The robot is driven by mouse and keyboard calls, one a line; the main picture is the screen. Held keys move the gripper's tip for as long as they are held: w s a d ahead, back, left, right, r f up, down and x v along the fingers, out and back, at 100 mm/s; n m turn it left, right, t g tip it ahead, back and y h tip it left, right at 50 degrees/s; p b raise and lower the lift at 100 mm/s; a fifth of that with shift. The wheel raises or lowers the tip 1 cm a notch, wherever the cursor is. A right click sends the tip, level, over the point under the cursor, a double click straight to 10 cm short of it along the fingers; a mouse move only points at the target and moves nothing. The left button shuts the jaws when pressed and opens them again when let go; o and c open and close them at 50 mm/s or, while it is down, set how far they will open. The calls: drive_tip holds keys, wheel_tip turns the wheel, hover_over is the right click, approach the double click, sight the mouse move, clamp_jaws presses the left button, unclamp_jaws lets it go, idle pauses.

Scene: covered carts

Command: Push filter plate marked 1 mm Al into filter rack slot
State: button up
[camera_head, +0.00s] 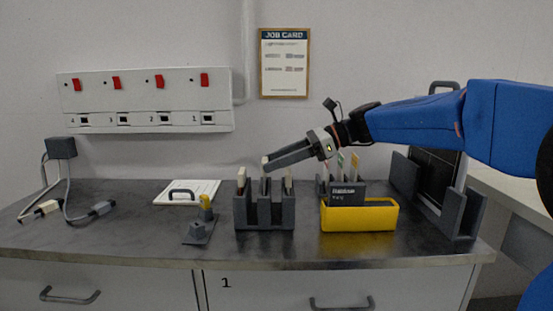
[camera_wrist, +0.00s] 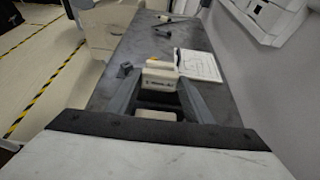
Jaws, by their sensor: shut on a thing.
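The dark grey filter rack (camera_head: 264,216) stands on the bench with upright slots. A cream-topped plate (camera_head: 241,181) stands at its left and another (camera_head: 289,183) at its right. My gripper (camera_head: 266,164) reaches in from the right, with its tips just above the middle of the rack. In the wrist view cream plate tops (camera_wrist: 158,78) show between and beyond my fingers. No 1 mm Al marking is legible, so I cannot confirm which plate I hold.
Right of the rack are a yellow bin (camera_head: 360,218) and a dark holder (camera_head: 347,190) with several plates. Grey uprights (camera_head: 464,214) stand at right.

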drive_tip(key=shift+f, duration=1.2)
drive_tip(key=o, duration=1.2)
drive_tip(key=shift+d, duration=0.1)
drive_tip(key=v, duration=1.7)
drive_tip(key=shift+d, duration=0.15)
